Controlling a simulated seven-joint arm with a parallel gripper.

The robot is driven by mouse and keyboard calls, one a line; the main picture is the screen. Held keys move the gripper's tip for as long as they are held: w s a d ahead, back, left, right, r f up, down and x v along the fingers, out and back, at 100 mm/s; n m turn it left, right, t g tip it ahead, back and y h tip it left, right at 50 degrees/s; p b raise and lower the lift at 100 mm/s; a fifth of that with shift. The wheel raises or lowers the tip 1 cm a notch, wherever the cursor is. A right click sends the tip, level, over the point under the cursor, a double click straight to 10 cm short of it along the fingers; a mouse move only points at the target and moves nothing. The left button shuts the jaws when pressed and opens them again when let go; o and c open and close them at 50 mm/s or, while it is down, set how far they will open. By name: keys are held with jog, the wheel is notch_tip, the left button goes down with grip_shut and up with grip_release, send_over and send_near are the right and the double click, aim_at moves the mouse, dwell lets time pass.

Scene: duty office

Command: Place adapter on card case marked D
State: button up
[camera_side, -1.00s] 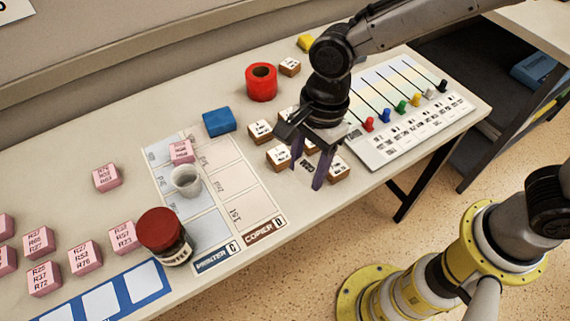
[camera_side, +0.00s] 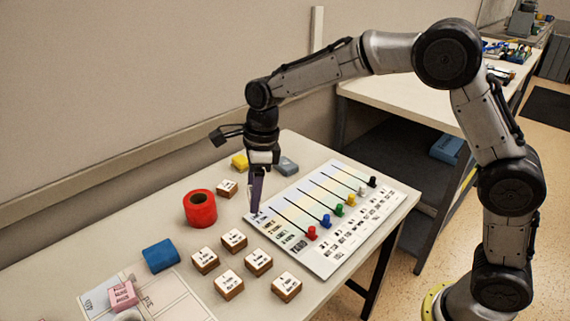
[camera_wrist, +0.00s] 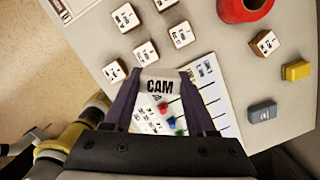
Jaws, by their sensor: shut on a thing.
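My gripper (camera_side: 256,208) points down at the left edge of a white board (camera_side: 322,268). No mark D is readable now. A printed mat (camera_side: 172,300) shows only partly at lower left.
Several wooden blocks with white tops (camera_side: 258,262) lie left of the board. A red roll (camera_side: 200,209), blue block (camera_side: 160,256), yellow block (camera_side: 240,162) and pink block (camera_side: 122,296) stand nearby. Coloured knobs (camera_side: 338,211) stick up from the board.

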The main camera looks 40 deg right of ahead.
jog(key=w+d+f+m, duration=0.1)
jog(key=w+d+m, duration=0.2)
jog(key=d, duration=1.1)
jog(key=w+d+m, duration=0.2)
jog(key=d+m, duration=0.2)
jog(key=d, duration=0.9)
jog(key=h, duration=0.1)
send_over(290, 166)
jog(key=s, duration=0.1)
jog(key=shift+t, duration=0.3)
notch_tip(290, 166, down, 9)
jog(key=shift+d+f, duration=0.1)
jog(key=shift+w+d+f, duration=0.1)
jog(key=shift+w+f, duration=0.3)
jog(key=shift+f, duration=1.6)
jog(key=shift+f, duration=0.15)
jog(key=o, duration=1.3)
